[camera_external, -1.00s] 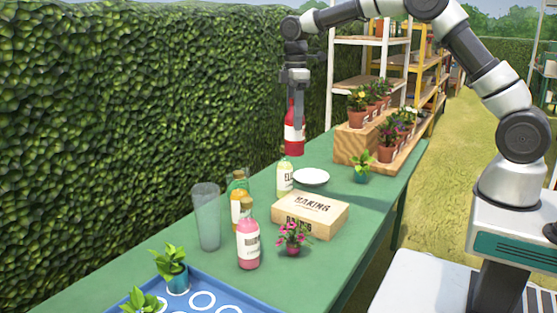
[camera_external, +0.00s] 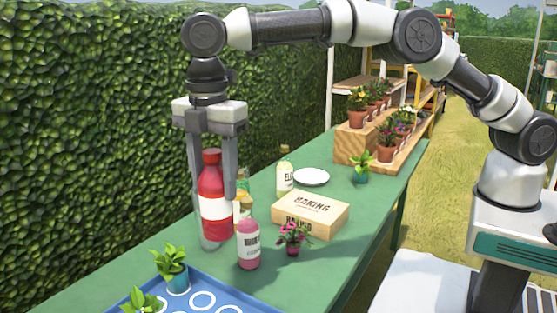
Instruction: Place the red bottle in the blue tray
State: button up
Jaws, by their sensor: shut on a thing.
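The red bottle (camera_external: 211,188) has a white label and is held upright between the fingers of my gripper (camera_external: 215,195). My gripper points down and is shut on the bottle. The blue tray (camera_external: 247,293) lies at the near end of the table, cut off by the bottom edge. It has white ring marks, and small potted plants (camera_external: 172,268) stand at its left side. The bottle is behind the tray in the picture, not over its visible part.
A pink bottle (camera_external: 248,240) stands close to the right of the held bottle, with an orange bottle (camera_external: 243,200) partly hidden behind. A pale bottle (camera_external: 285,175), a white plate (camera_external: 311,177), a baking box (camera_external: 310,213) and a pink-flowered pot (camera_external: 292,238) stand farther right.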

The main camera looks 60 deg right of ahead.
aim_at(211, 188)
jog(key=s+a, duration=0.2)
jog(key=a, duration=0.1)
jog(key=shift+n, duration=0.4)
notch_tip(211, 188, down, 21)
jog(key=shift+f, duration=0.15)
jog(key=o, duration=1.4)
